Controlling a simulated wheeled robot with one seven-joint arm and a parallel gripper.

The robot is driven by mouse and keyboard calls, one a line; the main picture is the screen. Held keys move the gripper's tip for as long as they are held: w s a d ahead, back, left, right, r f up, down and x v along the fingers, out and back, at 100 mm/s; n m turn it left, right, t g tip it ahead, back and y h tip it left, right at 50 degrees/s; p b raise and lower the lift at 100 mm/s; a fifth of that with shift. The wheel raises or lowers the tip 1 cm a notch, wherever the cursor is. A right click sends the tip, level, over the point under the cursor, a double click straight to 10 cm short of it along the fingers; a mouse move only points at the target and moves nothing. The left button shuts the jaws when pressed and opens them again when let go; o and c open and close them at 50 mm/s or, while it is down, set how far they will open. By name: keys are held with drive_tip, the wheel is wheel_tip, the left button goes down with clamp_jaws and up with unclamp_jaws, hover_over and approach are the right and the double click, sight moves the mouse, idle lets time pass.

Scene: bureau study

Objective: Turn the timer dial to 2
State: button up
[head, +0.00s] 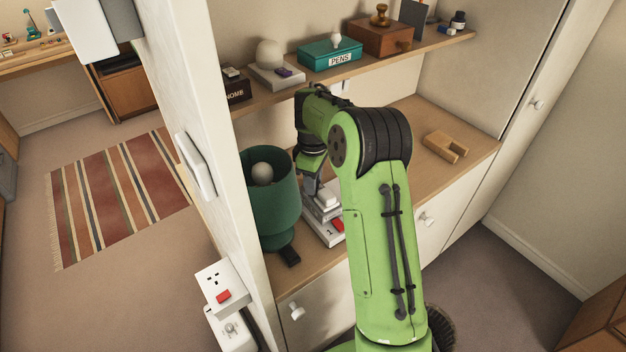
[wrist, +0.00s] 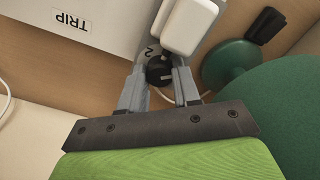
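In the head view my gripper (head: 311,188) is at the pale unit (head: 325,238) on the lower shelf. My arm hides part of that unit, and the dial is not visible there.
A white block (wrist: 190,25) stands right beside the dial. A green lamp (head: 271,200) stands close to the left of my gripper. A panel (wrist: 88,25) carries a "TRIP" label. A wooden block (head: 445,146) lies on the right of the shelf. The upper shelf (head: 290,92) overhangs at the back.

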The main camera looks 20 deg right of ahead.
drive_tip(key=shift+m, duration=0.4)
drive_tip(key=m+p, duration=0.1)
drive_tip(key=m, duration=0.4)
drive_tip(key=shift+r+p, duration=0.1)
drive_tip(key=shift+p, duration=0.25)
drive_tip(key=m, duration=0.7)
drive_tip(key=shift+p, duration=0.35)
drive_tip(key=o, duration=0.8)
